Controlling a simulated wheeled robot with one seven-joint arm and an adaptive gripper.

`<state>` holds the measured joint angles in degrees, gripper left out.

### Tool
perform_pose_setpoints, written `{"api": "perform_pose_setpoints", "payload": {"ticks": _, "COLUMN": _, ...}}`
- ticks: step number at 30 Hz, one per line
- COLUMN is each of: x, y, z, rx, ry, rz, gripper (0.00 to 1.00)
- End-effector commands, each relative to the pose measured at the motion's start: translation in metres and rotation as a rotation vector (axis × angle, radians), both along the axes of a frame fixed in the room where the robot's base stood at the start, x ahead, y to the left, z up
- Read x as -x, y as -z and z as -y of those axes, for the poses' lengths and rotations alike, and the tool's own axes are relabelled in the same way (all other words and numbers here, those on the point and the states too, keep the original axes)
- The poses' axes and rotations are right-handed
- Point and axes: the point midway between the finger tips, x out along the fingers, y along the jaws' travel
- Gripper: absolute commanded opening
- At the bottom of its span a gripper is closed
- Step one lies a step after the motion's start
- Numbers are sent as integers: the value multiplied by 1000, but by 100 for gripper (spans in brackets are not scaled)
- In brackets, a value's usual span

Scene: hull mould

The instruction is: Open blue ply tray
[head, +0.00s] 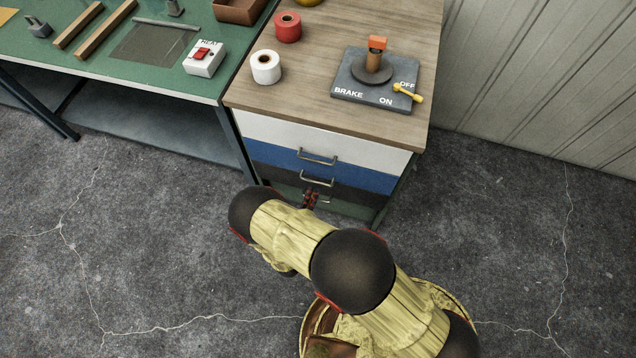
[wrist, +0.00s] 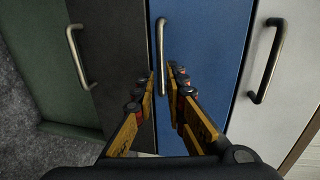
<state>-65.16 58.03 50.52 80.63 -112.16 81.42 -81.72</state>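The blue ply tray (head: 355,178) is a closed blue drawer front in the cabinet, below the white one. It fills the middle of the wrist view (wrist: 205,40), where the drawers appear turned on their side. Its metal bar handle (head: 317,180) also shows upright in the wrist view (wrist: 161,50). My gripper (head: 312,196) is low in front of the cabinet, partly hidden by my arm. In the wrist view its two fingers (wrist: 162,82) are apart, with the handle lined up between their tips. I cannot tell whether they touch it.
A white drawer (wrist: 290,50) and black and green drawers flank the blue one. On the cabinet top (head: 300,105) are a brake panel (head: 350,90), a white roll (head: 266,67) and a red roll (head: 288,27). A green bench (head: 120,75) stands left. The floor in front is clear.

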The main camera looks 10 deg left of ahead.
Motion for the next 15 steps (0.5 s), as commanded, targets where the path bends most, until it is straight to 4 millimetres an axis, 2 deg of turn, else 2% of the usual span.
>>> {"api": "perform_pose_setpoints", "payload": {"ticks": 9, "x": -48, "y": 11, "z": 6, "rx": -5, "ry": 8, "rz": 0, "gripper": 13}}
{"api": "perform_pose_setpoints", "payload": {"ticks": 15, "x": -61, "y": 13, "z": 6, "rx": -4, "ry": 6, "rz": 0, "gripper": 13}}
